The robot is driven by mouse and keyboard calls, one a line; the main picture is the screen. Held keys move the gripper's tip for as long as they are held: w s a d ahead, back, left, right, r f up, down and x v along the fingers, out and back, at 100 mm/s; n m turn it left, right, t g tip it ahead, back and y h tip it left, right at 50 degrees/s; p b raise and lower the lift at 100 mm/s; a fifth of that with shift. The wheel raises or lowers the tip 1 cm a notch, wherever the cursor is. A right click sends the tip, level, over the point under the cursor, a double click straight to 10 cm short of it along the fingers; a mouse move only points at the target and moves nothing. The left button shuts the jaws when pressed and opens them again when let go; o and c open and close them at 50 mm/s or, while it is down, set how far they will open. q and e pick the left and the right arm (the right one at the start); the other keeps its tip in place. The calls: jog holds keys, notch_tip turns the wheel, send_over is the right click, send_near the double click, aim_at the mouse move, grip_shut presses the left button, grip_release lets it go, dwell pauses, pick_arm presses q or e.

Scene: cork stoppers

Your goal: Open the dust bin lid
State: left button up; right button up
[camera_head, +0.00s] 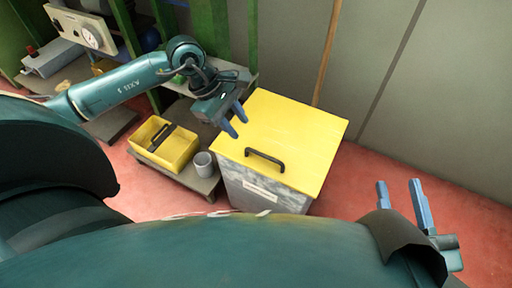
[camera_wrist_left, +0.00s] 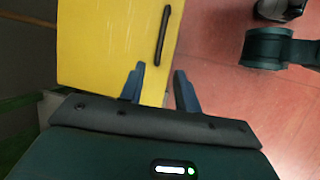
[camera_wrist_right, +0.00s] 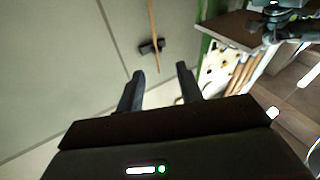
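The dust bin is a grey box with a yellow lid (camera_head: 290,130) that lies flat and closed on top. A dark bar handle (camera_head: 265,160) sits near the lid's front edge. The lid (camera_wrist_left: 105,50) and handle (camera_wrist_left: 163,35) also show in the left wrist view. My left gripper (camera_head: 238,122) is open and empty, above the lid's left edge, behind and left of the handle. My right gripper (camera_head: 402,190) is open and empty, right of the bin and apart from it. In the right wrist view it faces the wall.
A yellow crate (camera_head: 165,145) with a dark handle and a grey cup (camera_head: 203,164) stand on a low shelf left of the bin. A wooden pole (camera_head: 327,55) leans on the wall behind it. Green shelving (camera_head: 200,30) stands at back left. Red floor is free at right.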

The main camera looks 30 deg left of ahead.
pick_arm(q)
jog(key=b, duration=0.3)
send_over(254, 147)
jog(key=s+d, duration=0.2)
jog(key=s, duration=0.2)
notch_tip(254, 147, down, 9)
jog(key=shift+d+f, duration=0.15)
grip_shut()
